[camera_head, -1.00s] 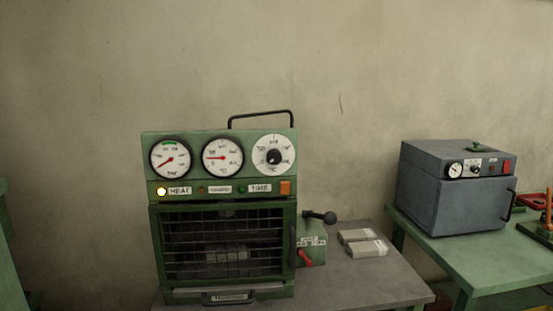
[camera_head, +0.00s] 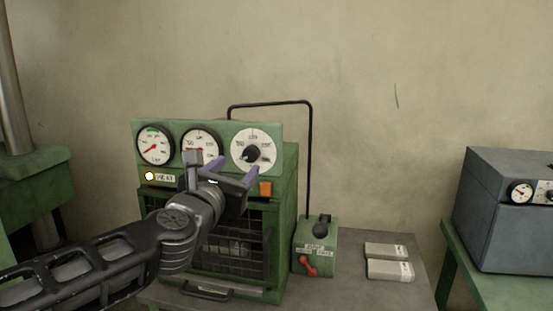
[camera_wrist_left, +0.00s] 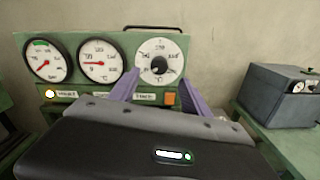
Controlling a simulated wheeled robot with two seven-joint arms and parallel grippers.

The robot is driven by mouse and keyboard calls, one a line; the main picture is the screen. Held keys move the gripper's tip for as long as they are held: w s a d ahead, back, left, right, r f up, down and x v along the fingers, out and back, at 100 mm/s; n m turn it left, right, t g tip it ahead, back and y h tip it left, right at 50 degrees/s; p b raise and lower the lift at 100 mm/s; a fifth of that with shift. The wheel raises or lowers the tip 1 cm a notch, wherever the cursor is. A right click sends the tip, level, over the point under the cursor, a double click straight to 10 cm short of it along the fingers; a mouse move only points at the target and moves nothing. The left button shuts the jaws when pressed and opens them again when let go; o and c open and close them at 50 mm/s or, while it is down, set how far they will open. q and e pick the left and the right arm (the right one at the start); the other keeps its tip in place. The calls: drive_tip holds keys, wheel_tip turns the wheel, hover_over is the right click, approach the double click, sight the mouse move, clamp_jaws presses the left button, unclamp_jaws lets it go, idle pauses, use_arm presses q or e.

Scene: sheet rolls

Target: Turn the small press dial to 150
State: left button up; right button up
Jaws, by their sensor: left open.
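The small green press (camera_head: 290,205) stands on a grey table. At the right end of its top panel is a white-faced dial (camera_head: 238,138) with a black knob (camera_head: 251,153). The dial also shows in the left wrist view (camera_wrist_left: 146,52). Its setting is too small to read. My left gripper (camera_head: 235,172) is open in front of the panel, just below the dial in the head view. In the left wrist view its purple fingertips (camera_wrist_left: 160,77) are spread, with the knob beyond them and between them; I see no contact. My right gripper is out of view.
Two red-needled gauges (camera_head: 155,146) sit left of the dial. An orange button (camera_head: 265,189) is below it. A green control box (camera_head: 317,248) with levers and two pale blocks (camera_head: 389,270) are to the right. A grey oven (camera_head: 510,225) stands further right.

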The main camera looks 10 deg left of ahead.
sight(249, 155)
use_arm(q)
drive_tip(key=n, duration=0.4)
drive_tip(key=shift+f, duration=0.1)
drive_tip(key=shift+w, duration=0.15)
drive_tip(key=w, duration=0.7)
drive_tip(key=shift+w+d, duration=0.2)
drive_tip(key=shift+w, duration=0.15)
drive_tip(key=shift+c, duration=0.6)
clamp_jaws()
